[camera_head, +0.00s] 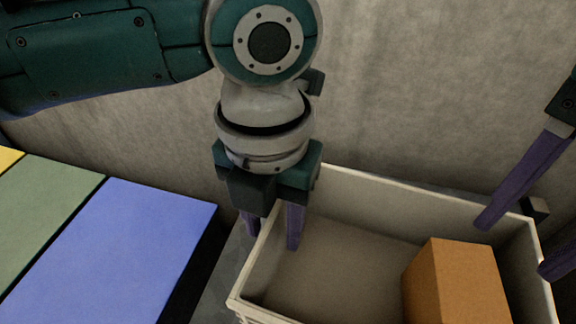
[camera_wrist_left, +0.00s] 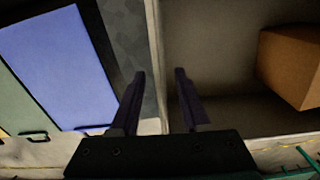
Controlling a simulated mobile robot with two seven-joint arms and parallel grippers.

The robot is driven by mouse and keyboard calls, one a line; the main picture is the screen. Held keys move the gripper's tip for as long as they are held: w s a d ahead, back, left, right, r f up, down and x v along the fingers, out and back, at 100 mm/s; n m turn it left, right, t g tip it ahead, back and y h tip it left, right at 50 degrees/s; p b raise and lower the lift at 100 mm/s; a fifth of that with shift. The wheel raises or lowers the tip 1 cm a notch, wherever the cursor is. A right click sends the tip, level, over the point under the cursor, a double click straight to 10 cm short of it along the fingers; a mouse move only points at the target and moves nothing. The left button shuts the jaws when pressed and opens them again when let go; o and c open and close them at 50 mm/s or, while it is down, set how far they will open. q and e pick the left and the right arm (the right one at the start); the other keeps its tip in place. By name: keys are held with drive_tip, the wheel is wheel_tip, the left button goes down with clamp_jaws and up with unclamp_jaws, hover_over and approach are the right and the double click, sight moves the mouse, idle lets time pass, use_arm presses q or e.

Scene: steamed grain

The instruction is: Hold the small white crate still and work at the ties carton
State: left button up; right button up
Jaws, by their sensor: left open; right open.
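The small white crate (camera_head: 385,187) stands in the lower right of the head view; its left wall also shows in the left wrist view (camera_wrist_left: 154,50). The ties carton, a plain orange-brown box (camera_head: 460,280), is inside the crate toward the right; it also shows in the left wrist view (camera_wrist_left: 290,65). My left gripper (camera_head: 272,240) is open, with one finger on each side of the crate's left wall, apart from the carton. My right gripper (camera_head: 514,250) is open at the right edge, near the crate's right wall and the carton. Its second finger is partly cut off.
Blue (camera_head: 120,245), green (camera_head: 45,205) and yellow (camera_head: 8,158) flat panels lie to the left of the crate, with a dark gap between. A grey wall (camera_head: 420,90) rises behind. The crate's left floor is bare.

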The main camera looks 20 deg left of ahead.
use_arm(q)
drive_tip(key=shift+f, duration=2.1)
drive_tip(key=shift+c, duration=0.3)
clamp_jaws()
